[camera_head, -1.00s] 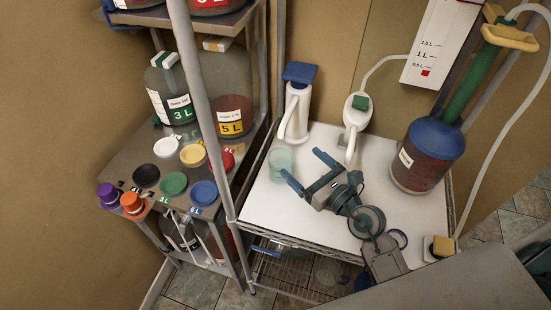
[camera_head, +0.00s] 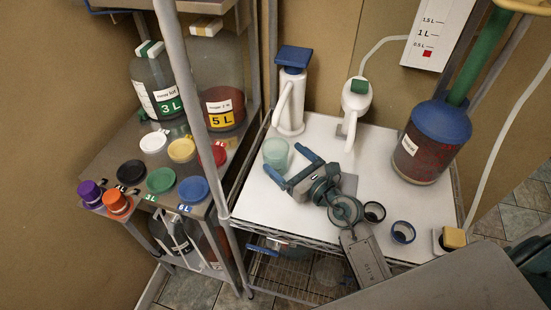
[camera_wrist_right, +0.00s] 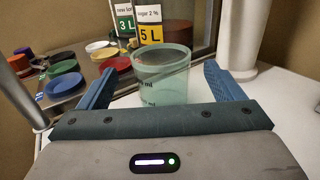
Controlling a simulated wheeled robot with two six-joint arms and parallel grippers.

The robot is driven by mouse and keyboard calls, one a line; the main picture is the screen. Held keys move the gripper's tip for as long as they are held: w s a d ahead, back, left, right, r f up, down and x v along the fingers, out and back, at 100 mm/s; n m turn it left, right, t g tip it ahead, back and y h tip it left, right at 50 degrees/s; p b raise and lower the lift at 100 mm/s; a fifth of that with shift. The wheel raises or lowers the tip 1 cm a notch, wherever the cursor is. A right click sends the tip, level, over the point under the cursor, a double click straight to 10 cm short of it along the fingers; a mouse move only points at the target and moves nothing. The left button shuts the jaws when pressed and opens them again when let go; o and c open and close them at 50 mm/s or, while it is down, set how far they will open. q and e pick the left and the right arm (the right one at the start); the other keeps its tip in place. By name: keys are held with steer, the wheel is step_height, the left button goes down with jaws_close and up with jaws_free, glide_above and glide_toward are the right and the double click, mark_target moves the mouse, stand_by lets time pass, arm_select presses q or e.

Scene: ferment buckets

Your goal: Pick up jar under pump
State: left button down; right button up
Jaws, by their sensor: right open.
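A translucent pale green jar (camera_head: 277,153) stands upright on the white table top (camera_head: 260,205), near its left edge. It also shows in the right wrist view (camera_wrist_right: 162,75), between and beyond the blue fingers. A white pump dispenser with a blue top (camera_head: 292,95) stands behind the jar; the jar is in front of its handle. My right gripper (camera_head: 293,170) is open, with its blue fingertips close to the jar on the near right side. In the right wrist view the open gripper (camera_wrist_right: 157,85) faces the jar, which is not gripped. My left gripper is not in view.
A second white pump (camera_head: 354,105) stands at the back. A blue-topped vessel of dark red liquid (camera_head: 430,145) stands right. Dark rings (camera_head: 403,232) lie near the front edge. A shelf (camera_head: 110,160) with several coloured lids and jugs is left, behind a metal post (camera_head: 185,70).

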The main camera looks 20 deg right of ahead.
mark_target(267, 141)
steer(key=shift+x, duration=0.85)
steer(key=p+x, duration=0.1)
steer(key=x, duration=0.1)
steer(key=p+x, duration=0.1)
steer(key=x, duration=0.1)
steer(key=shift+w+r, duration=0.1)
steer(key=shift+r, duration=0.15)
steer(key=shift+w+a+f, duration=0.15)
steer(key=shift+w+a, duration=0.05)
steer(key=shift+w, duration=0.2)
steer(key=shift+s+d, duration=0.1)
steer(key=shift+s, duration=0.05)
steer(key=c, duration=1.2)
steer(key=shift+c, duration=0.3)
